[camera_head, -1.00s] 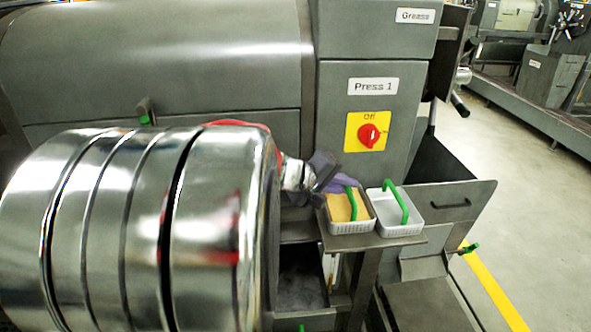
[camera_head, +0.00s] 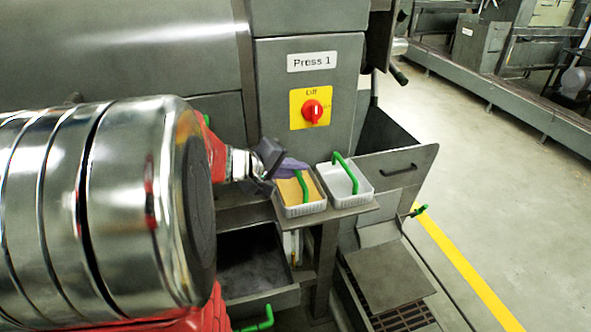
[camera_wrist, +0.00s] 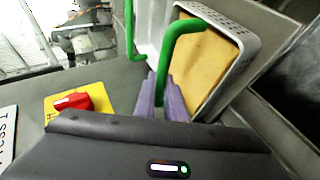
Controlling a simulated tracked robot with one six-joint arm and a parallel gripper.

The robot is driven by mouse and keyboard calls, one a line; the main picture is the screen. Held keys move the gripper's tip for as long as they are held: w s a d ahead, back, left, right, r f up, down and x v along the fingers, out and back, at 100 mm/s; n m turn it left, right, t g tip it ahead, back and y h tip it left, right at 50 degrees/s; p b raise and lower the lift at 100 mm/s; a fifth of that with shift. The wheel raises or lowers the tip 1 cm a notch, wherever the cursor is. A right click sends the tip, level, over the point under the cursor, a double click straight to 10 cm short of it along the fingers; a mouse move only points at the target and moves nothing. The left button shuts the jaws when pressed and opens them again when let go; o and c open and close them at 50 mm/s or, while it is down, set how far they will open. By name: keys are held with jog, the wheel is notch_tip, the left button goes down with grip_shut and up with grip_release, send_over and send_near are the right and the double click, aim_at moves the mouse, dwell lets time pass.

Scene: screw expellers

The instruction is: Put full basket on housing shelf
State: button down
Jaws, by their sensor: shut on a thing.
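The full basket (camera_head: 303,208) is white with a perforated wall, a green handle and a tan-yellow filling. It is at the left end of the grey housing shelf (camera_head: 345,213) in the head view. I cannot tell whether its base touches the shelf. In the wrist view the full basket (camera_wrist: 243,62) is close in front of my gripper. My gripper (camera_wrist: 158,85) has purple fingers shut on the green handle. My gripper also shows in the head view (camera_head: 290,168), at the basket's left. A second white basket (camera_head: 349,197) with a green handle stands empty to its right.
Press 1's grey housing with a red switch (camera_head: 312,111) on a yellow plate rises behind the shelf. An open grey drawer (camera_head: 262,297) with a green handle is below. A grey bin (camera_head: 392,165) is right of the baskets.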

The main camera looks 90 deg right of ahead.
jog(key=shift+f, duration=0.3)
jog(key=c, duration=1.7)
grip_release()
jog(key=shift+c, duration=0.2)
jog(key=v, duration=1.3)
jog(key=shift+w+a, duration=0.2)
jog(key=shift+w, duration=0.1)
jog(key=shift+r, duration=0.1)
